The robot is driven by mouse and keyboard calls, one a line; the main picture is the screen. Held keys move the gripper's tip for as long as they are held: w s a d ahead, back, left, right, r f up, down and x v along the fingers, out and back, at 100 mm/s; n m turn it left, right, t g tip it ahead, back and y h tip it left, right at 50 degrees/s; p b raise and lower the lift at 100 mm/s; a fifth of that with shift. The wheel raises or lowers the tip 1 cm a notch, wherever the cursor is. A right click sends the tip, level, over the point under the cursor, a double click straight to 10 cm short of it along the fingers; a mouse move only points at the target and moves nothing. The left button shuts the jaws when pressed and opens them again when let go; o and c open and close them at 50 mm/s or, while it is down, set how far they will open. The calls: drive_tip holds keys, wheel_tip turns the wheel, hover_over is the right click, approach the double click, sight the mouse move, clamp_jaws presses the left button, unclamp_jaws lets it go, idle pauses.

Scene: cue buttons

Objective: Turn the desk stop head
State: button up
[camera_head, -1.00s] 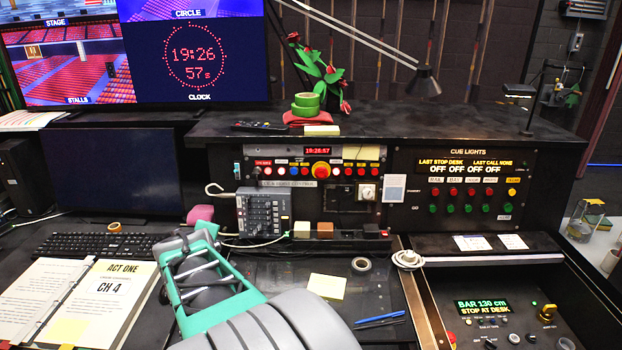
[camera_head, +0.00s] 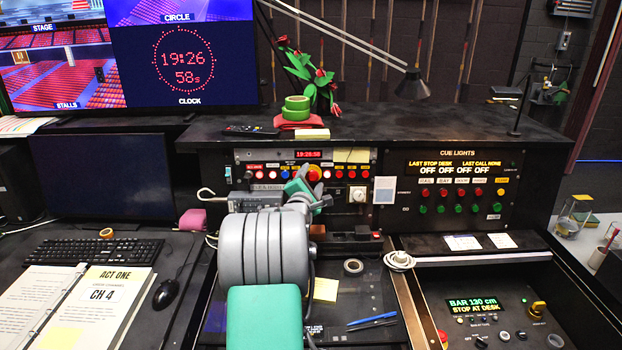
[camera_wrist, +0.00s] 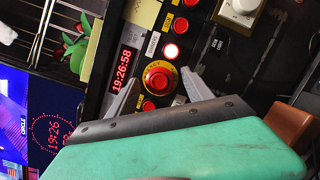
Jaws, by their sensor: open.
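The desk stop head is a round red button on a yellow ring (camera_wrist: 160,78), set in the console's upper panel. In the head view the red head (camera_head: 314,173) shows just above my gripper (camera_head: 311,187), partly covered by it. In the wrist view the two grey fingers of my gripper (camera_wrist: 159,84) are apart, one on each side of the head. They point at the panel and hold nothing. I cannot tell whether either finger touches the head. The small display (camera_head: 473,304) reads "BAR 130 cm STOP AT DESK".
A white knob (camera_head: 358,194) is to the right. The cue lights panel (camera_head: 460,180) stands further right.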

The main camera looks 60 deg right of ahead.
clamp_jaws()
idle(0.6)
